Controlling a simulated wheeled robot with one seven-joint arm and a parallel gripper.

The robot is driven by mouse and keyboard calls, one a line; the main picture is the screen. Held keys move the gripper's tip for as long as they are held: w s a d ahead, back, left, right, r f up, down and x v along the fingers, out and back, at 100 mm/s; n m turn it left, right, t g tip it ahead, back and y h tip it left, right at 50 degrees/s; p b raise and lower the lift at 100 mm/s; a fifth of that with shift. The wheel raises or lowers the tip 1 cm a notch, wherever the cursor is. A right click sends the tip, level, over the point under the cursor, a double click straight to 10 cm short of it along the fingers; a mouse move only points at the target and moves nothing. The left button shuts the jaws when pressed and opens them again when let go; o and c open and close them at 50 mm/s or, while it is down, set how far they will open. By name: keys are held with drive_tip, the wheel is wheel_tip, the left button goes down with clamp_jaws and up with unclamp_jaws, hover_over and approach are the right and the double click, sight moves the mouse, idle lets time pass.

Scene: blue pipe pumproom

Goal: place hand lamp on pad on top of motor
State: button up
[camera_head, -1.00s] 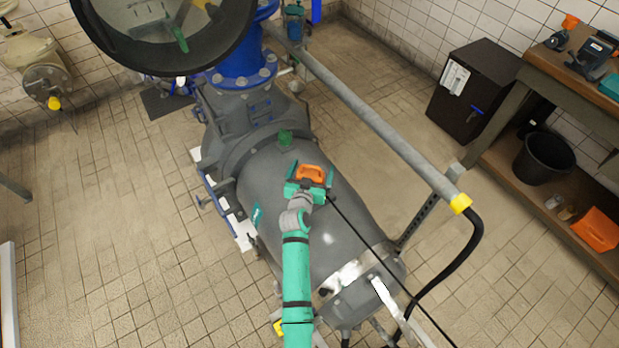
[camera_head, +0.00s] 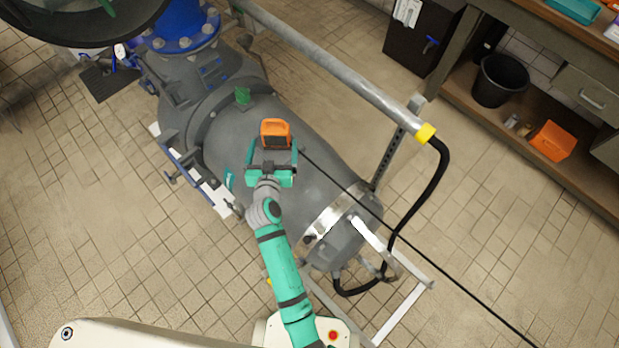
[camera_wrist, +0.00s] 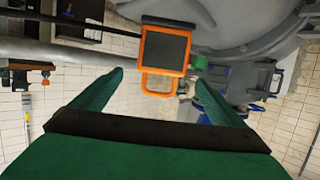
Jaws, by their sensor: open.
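The hand lamp (camera_head: 275,133), orange-framed with a dark panel, is at the top of the big grey motor (camera_head: 290,165). In the wrist view the lamp (camera_wrist: 165,52) shows its dark face and an orange loop handle toward me. My green gripper (camera_head: 272,150) is open at the lamp's near side. In the wrist view its fingers (camera_wrist: 158,80) are spread wide with nothing gripped, and the lamp's body is beyond the fingertips. I cannot make out a pad under the lamp. The lamp's contact with the motor is hidden.
A grey rail (camera_head: 330,65) with a yellow end runs along the motor's right side. A thin black cable crosses the motor toward the lower right. A bench (camera_head: 555,115) with a black bucket (camera_head: 499,80) and an orange box (camera_head: 552,141) stands at the right. The tiled floor is mostly clear.

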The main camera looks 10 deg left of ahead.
drive_tip(key=s+d+f+n, duration=0.1)
drive_tip(key=s+d, duration=0.5)
drive_tip(key=s, duration=0.3)
drive_tip(key=s+d+f, duration=0.2)
drive_tip(key=s+d, duration=0.4)
drive_tip(key=s, duration=0.3)
drive_tip(key=s+d+r+m+h, duration=0.1)
drive_tip(key=s+d+r, duration=0.2)
drive_tip(key=s+r, duration=0.3)
drive_tip(key=s+d+r+m+t, duration=0.1)
drive_tip(key=s+d+r, duration=0.2)
drive_tip(key=s+r, duration=0.4)
drive_tip(key=s, duration=0.6)
drive_tip(key=shift+d+r+h, duration=0.15)
drive_tip(key=shift+h, duration=0.25)
